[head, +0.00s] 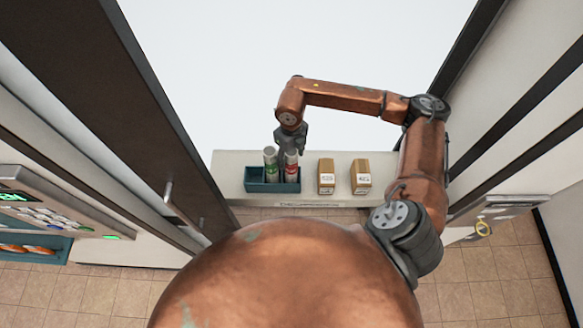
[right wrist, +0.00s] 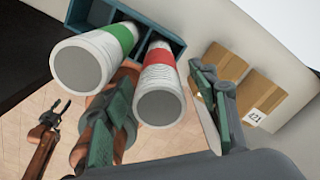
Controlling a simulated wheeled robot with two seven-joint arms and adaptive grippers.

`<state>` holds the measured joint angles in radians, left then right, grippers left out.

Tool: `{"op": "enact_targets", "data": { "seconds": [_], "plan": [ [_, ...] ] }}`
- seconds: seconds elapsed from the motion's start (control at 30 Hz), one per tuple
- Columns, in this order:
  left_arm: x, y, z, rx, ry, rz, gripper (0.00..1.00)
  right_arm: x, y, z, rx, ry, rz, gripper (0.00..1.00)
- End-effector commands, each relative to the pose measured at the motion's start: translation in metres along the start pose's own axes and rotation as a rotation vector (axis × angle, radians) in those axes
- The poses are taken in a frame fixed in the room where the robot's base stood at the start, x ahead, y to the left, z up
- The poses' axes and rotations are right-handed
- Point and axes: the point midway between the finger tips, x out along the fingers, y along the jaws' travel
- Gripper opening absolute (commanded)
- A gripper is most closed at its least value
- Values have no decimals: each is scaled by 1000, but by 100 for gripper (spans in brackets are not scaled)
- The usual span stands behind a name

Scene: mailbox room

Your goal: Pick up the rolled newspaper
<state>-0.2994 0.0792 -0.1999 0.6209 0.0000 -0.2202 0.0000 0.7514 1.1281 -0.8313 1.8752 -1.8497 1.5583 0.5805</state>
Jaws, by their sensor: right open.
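Two rolled newspapers stand upright in a teal divided box (head: 258,187) on the white counter. One has a green band (head: 270,160) and the other a red band (head: 291,168). My right gripper (head: 292,146) is above the box, close to the red-banded roll. In the right wrist view its open fingers lie either side of the red-banded roll (right wrist: 160,85); I cannot tell whether they touch it.
Two brown cardboard parcels (head: 326,176) (head: 361,176) with white labels stand right of the box on the counter (head: 230,172). A dark panel edge rises at left. A keypad unit (head: 50,210) is at far left. The counter behind the parcels is clear.

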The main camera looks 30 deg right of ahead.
Motion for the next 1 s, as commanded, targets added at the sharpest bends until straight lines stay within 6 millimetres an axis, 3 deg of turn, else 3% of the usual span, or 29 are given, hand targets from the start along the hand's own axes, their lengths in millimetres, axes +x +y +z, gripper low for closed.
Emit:
{"op": "enact_targets", "data": {
  "seconds": [0.13, 0.4, 1.0],
  "plan": [
    [-4, 0, -1, 0, 0, 0, 40, 15, 1, 0, 0, 1, 2, 54],
    [-3, 0, 0, 0, 0, 0, 40, 18, 0, 0, 0, -1, 1, 53],
    [-3, 0, 0, 0, -1, 0, 40, 17, 0, 0, -1, -1, 1, 12]
  ]
}}
